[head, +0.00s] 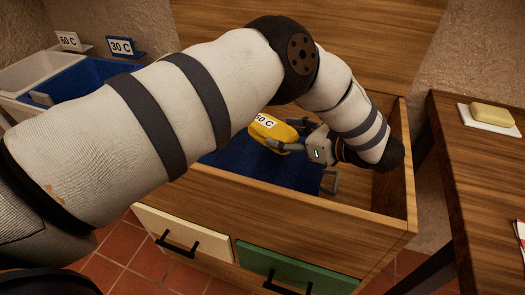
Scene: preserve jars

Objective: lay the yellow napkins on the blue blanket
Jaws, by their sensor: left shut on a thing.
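My left gripper (288,140) is over the open wooden chest, its arm crossing the view from the left. It is shut on a yellow napkin (272,130), a folded bundle with a white label that seems to read 50 C. The blue blanket (240,168) lies inside the chest, below the gripper and the napkin. My arm hides part of the blanket, and I cannot tell whether the napkin touches it. No other yellow napkin is clearly visible. My right gripper is not in view.
The wooden chest (330,215) has its lid raised behind, with a cream drawer (185,235) and a green drawer (290,270) below. White and blue bins (75,85) with temperature signs stand at left. A side table (470,140) at right holds yellow soap (492,115).

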